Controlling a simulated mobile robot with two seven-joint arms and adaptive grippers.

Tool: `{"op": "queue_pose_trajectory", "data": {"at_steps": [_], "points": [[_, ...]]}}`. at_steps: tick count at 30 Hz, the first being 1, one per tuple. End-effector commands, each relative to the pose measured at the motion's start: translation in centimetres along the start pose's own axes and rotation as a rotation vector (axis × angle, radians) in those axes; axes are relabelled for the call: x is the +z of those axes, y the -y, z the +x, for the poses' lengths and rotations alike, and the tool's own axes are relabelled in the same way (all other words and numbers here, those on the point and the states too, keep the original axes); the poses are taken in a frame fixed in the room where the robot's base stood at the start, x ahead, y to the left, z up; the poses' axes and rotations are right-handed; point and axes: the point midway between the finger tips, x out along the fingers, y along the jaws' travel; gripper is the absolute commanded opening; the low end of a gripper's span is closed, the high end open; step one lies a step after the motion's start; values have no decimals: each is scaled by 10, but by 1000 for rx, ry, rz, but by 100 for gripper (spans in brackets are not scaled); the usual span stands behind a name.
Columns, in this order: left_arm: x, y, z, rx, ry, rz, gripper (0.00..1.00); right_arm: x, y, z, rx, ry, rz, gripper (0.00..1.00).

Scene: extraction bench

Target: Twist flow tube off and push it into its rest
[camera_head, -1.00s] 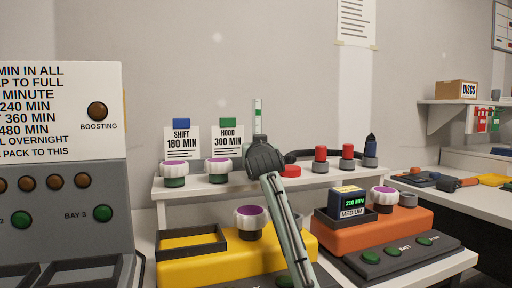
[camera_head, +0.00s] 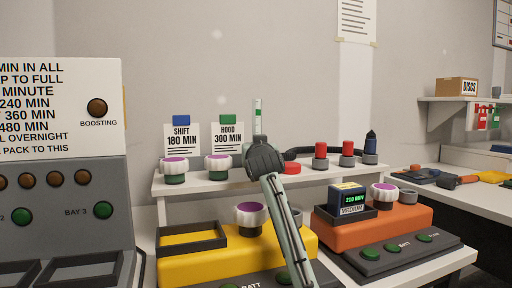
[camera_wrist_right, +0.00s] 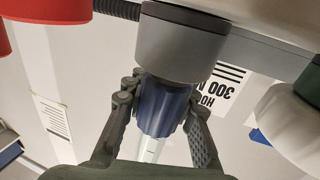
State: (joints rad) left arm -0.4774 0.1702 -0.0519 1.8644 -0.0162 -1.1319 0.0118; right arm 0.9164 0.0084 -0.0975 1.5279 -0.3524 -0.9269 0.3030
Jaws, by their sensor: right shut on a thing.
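The flow tube (camera_head: 258,112) stands upright above my right gripper (camera_head: 265,158), a pale tube with a green band. In the right wrist view, which looks upside down, my right gripper (camera_wrist_right: 164,112) is shut around a blue ribbed collar (camera_wrist_right: 163,106) at the tube's base. The collar meets a grey round holder (camera_wrist_right: 182,42) on the shelf. I cannot tell whether it is fully seated or turned. In the head view the gripper hides the collar and this holder. My left gripper is not in view. I cannot identify the tube's rest for certain.
The shelf (camera_head: 222,187) also holds knobs with white rims (camera_head: 217,166), red caps (camera_head: 320,150) and a dark pointed piece (camera_head: 371,143) in a grey holder. A yellow unit (camera_head: 190,262) and an orange unit (camera_head: 400,222) stand in front. A grey charger panel (camera_head: 65,180) is at left.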

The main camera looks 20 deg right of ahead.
Motion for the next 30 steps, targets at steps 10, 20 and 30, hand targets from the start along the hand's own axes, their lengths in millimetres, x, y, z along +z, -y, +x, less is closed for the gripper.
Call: {"op": "queue_pose_trajectory", "data": {"at_steps": [10,20,30], "points": [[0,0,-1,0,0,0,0,5,0,0,0,0,0,0],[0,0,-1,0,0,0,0,5,0,0,0,1,0,48],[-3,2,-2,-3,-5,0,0,4,0,0,0,1,0,51]]}}
